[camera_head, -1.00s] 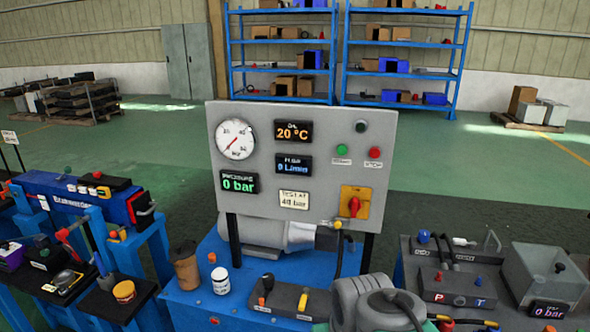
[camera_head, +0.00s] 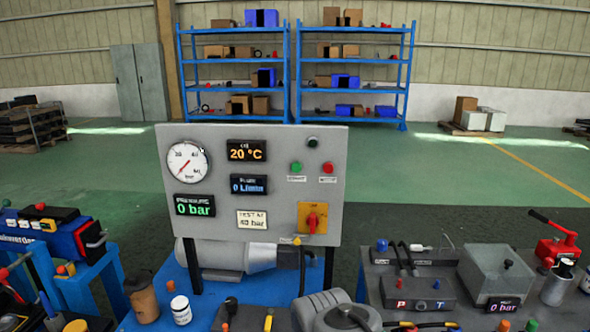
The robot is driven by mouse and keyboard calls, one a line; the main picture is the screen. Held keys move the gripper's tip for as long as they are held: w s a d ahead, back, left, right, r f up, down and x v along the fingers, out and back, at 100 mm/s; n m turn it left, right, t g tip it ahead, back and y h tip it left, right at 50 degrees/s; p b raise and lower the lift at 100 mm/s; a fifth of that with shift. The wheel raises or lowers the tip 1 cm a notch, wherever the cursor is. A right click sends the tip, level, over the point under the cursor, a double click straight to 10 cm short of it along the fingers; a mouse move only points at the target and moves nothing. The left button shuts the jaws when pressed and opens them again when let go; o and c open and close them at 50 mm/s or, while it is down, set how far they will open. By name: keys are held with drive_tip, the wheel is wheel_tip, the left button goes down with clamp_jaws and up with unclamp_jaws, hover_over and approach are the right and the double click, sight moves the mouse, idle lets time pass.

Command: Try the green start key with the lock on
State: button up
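A grey test panel (camera_head: 225,222) stands on a blue bench. The green start key (camera_head: 297,167) is at its upper right, beside a red key (camera_head: 327,168). A dark, unlit round lamp (camera_head: 312,142) sits above them. Below is a red rotary switch (camera_head: 312,220) on a yellow plate, its handle looking upright. I cannot make out a lock on it. The pressure display (camera_head: 194,206) reads 0 bar, the flow display (camera_head: 248,185) 0, the oil display (camera_head: 246,151) 20 °C. My gripper is not in view.
A brown cup (camera_head: 144,301) and a white jar (camera_head: 181,310) stand at the bench's front left. Blue stands with tools are at left. Open floor lies behind.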

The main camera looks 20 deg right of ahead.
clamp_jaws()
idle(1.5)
